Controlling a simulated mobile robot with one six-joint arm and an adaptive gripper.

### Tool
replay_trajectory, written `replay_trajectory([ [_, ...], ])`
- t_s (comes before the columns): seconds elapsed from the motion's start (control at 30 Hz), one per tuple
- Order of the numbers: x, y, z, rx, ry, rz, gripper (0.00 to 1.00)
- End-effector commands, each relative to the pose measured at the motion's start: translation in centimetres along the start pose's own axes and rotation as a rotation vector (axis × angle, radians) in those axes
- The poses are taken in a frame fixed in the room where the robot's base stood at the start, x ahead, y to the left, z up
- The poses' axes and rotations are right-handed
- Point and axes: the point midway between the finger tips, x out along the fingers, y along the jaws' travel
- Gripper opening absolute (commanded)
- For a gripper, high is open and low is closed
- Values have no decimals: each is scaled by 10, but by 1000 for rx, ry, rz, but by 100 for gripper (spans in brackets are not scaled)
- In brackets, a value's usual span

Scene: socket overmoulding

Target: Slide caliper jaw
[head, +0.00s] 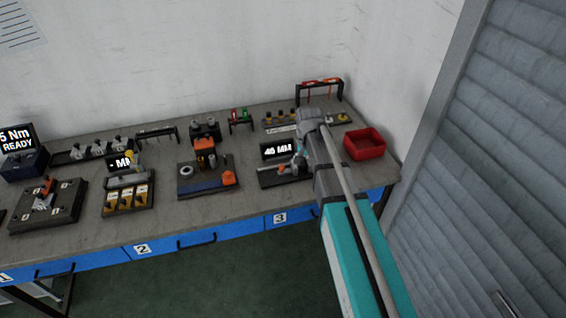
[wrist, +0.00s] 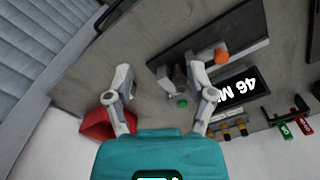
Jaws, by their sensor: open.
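The caliper station is a dark base plate (head: 270,183) on the bench with a display (head: 277,150) that reads about 46 MM. In the wrist view the plate (wrist: 190,38) carries an orange piece (wrist: 221,56), a grey metal jaw part (wrist: 177,80) and a green button (wrist: 182,102). My gripper (wrist: 158,78) is open, its two grey fingers spread wide. The right finger is close to the grey jaw part; I cannot tell whether they touch. In the head view my arm covers part of the station's right side.
A red bin (head: 365,143) stands right of the station, near the bench's right end. An orange-and-black fixture (head: 206,175) is to the left. A rack with red and orange tools (head: 320,86) stands behind. Bare bench (head: 240,204) shows in front.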

Motion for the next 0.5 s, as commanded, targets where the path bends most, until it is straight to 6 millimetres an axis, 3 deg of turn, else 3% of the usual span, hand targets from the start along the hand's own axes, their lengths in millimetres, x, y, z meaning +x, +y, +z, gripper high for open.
replay_trajectory([
  [0.03, -10, -23, -21, 26, 0, 0, 71],
  [0.2, -22, -72, -51, 118, 0, 0, 71],
  [0.33, -26, -96, -64, 166, 0, 0, 71],
  [0.5, -28, -109, -68, 193, 0, 0, 71],
])
